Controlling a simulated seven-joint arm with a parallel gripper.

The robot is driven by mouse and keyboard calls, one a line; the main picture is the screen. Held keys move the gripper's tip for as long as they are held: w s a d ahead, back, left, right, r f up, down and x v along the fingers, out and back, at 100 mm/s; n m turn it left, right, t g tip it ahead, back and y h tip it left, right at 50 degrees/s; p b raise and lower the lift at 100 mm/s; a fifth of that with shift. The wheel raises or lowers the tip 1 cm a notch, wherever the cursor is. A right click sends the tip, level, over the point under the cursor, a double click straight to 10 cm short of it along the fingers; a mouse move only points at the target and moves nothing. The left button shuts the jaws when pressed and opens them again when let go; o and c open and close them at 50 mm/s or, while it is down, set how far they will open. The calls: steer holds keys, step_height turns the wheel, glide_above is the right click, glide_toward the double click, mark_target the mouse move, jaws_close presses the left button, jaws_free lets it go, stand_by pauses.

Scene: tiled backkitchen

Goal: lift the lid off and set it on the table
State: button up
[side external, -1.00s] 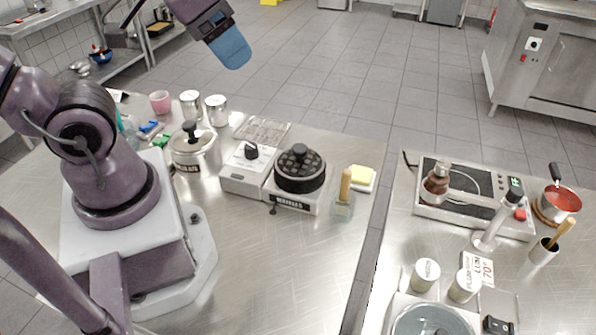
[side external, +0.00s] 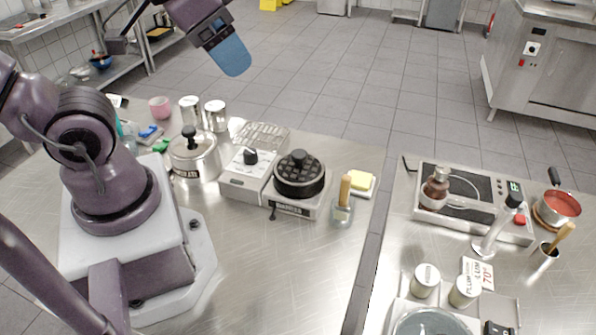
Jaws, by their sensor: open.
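A steel pot (side external: 196,163) with a label on its front stands on the left table, to the right of my arm's base. Its lid (side external: 191,146) with a dark knob (side external: 189,131) sits on top of the pot. My gripper (side external: 231,56) is high above the back of the table, up and to the right of the pot, well apart from it. One blue fingertip pad shows; the other finger is hidden. Nothing is seen held in it.
A waffle iron (side external: 299,176) with its control box (side external: 245,172) stands right of the pot. Two steel canisters (side external: 215,115) and a pink cup (side external: 160,107) are behind it. A brush in a glass jar (side external: 342,212) is further right. The table's front (side external: 270,270) is bare.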

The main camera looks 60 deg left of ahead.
step_height(320, 180, down, 3)
steer(key=w+g, duration=0.2)
steer(key=w, duration=0.1)
steer(key=n+g, duration=0.4)
steer(key=n, duration=1.4)
glide_above(299, 153)
step_height(299, 153, down, 10)
step_height(299, 153, down, 13)
steer(key=shift+r, duration=0.15)
steer(key=c, duration=1.1)
steer(key=shift+r, duration=0.3)
steer(key=r, duration=0.8)
steer(key=shift+a+r, duration=0.25)
steer(key=s+a, duration=0.2)
steer(key=a, duration=0.3)
steer(key=shift+w+a+f, duration=0.9)
steer(key=shift+w+f, duration=1.25)
steer(key=shift+f, duration=0.15)
steer(key=shift+w+a+f, duration=0.95)
steer(key=shift+w+f, duration=1.25)
steer(key=shift+f, duration=0.1)
steer(key=shift+w+a+f, duration=0.9)
steer(key=shift+w+f, duration=1.25)
steer(key=shift+f, duration=0.15)
